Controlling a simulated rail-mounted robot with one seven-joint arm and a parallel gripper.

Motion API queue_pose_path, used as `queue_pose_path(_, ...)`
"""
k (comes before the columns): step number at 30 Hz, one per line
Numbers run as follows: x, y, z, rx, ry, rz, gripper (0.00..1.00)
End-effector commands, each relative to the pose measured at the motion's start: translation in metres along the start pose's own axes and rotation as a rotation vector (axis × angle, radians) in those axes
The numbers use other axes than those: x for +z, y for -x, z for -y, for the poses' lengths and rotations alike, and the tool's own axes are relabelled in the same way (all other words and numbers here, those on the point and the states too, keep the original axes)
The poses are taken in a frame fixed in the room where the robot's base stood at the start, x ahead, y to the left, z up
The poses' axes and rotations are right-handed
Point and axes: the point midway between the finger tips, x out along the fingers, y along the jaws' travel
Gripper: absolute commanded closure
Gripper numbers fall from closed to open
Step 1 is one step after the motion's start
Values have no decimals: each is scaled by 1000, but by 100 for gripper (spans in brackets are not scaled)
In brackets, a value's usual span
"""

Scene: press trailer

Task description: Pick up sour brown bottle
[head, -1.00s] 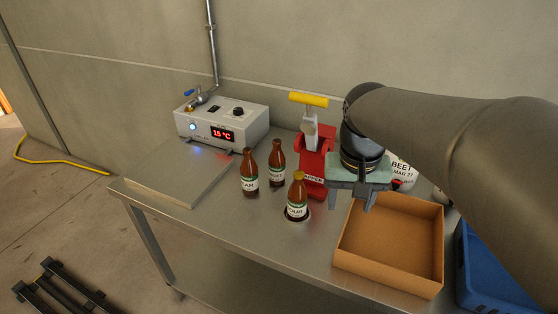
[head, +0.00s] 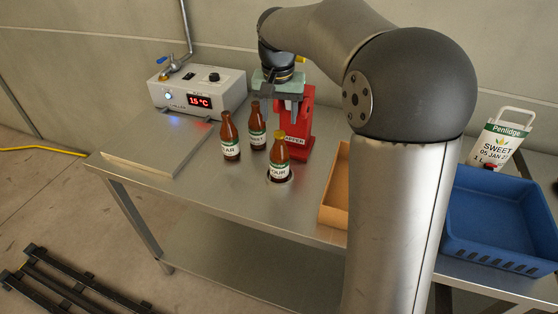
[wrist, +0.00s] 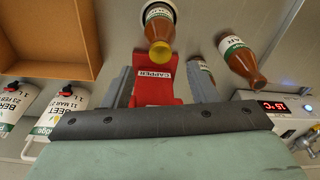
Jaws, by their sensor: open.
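A brown bottle (head: 279,158) with a yellow cap and a label reading "OUR" stands upright on a dark round spot on the steel table; its cap end faces me in the wrist view (wrist: 160,35). Two uncapped brown bottles stand behind it: one with a label ending in "AR" (head: 230,138), and one (head: 257,127) whose label seems to read "SWEET". My gripper (head: 284,105) is open and empty, fingers down, above and behind the capped bottle, close to the red capper. In the wrist view, its fingers (wrist: 163,85) straddle the capper, and one finger partly hides an uncapped bottle.
The red capper (head: 303,125) stands right behind the capped bottle. A white temperature box (head: 198,90) is at the back left. A cardboard box (head: 334,190) and a blue crate (head: 495,220) lie to the right, beside a white "SWEET" pouch (head: 497,145).

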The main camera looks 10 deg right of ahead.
Motion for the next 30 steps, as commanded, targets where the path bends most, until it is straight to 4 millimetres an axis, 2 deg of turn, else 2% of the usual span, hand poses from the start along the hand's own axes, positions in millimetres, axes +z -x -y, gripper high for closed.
queue_pose_path(3,0,-15,0,0,0,0,47)
queue_pose_path(10,0,-32,0,1,0,1,47)
queue_pose_path(18,0,-72,0,0,1,1,47)
queue_pose_path(22,0,-80,0,0,1,0,47)
queue_pose_path(28,0,-80,0,0,1,-1,47)
queue_pose_path(30,0,-80,0,0,1,-1,67)
